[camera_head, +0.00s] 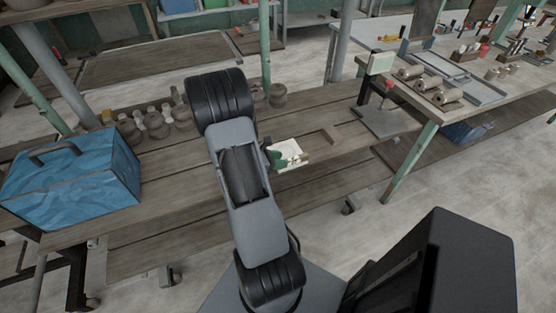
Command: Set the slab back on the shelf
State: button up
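A pale, flat piece (287,152), which may be the slab, shows just right of my arm, over the long wooden plank shelf (340,172). Dark green and tan patches show along its left and lower edges. I cannot tell whether it rests on the planks or is held just above them. My arm rises from the bottom centre and covers the area left of the piece. My gripper cannot be made out; it seems hidden behind the arm.
A blue box with a handle (72,178) stands at the left end. Several round clay-coloured pieces (155,122) line the back. A grey stand (387,120) is further right, beside a cluttered table (440,112).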

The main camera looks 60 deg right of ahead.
jog(key=shift+o, duration=1)
jog(key=shift+r+p, duration=0.55)
jog(key=shift+p, duration=0.05)
jog(key=shift+w+a+r, duration=0.2)
jog(key=shift+a, duration=0.05)
jog(key=b+v, duration=0.1)
jog(key=v, duration=1)
jog(key=shift+w+a, duration=0.1)
jog(key=shift+a, duration=0.05)
jog(key=a+r+m+t+y, duration=0.3)
jog(key=a+t, duration=0.1)
jog(key=a, duration=0.4)
jog(key=a+r+m+t+y, duration=0.4)
jog(key=a, duration=0.4)
jog(key=a+r+m+t+y, duration=0.3)
jog(key=a+y, duration=0.1)
jog(key=a, duration=0.4)
jog(key=shift+a+r+m+t, duration=0.35)
jog(key=shift+r+m+t, duration=0.05)
jog(key=shift+d, duration=0.15)
